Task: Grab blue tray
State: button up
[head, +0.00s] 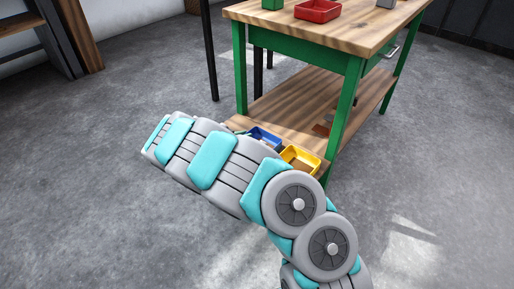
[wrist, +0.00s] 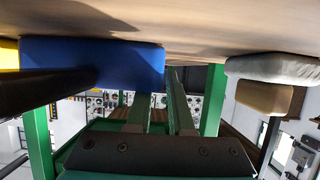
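The blue tray (head: 265,137) sits on the bench's lower wooden shelf in the head view, partly hidden by my arm. In the wrist view, which looks upside down, the blue tray (wrist: 95,62) fills the upper left, close to the camera. My gripper (wrist: 162,82) has its two fingers apart, with a gap between them. The left finger's end overlaps the tray's right part in the picture; the right finger lies just past its right end. I cannot tell whether either finger touches it. My gripper is hidden behind the arm in the head view.
A yellow tray (head: 301,159) stands right beside the blue one on the shelf. A red tray (head: 318,10) is on the bench top. Green bench legs (head: 346,115) frame the shelf. A grey item (wrist: 272,68) and a tan block (wrist: 264,97) are at the wrist view's right.

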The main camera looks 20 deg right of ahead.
grip_shut()
dwell(1.0)
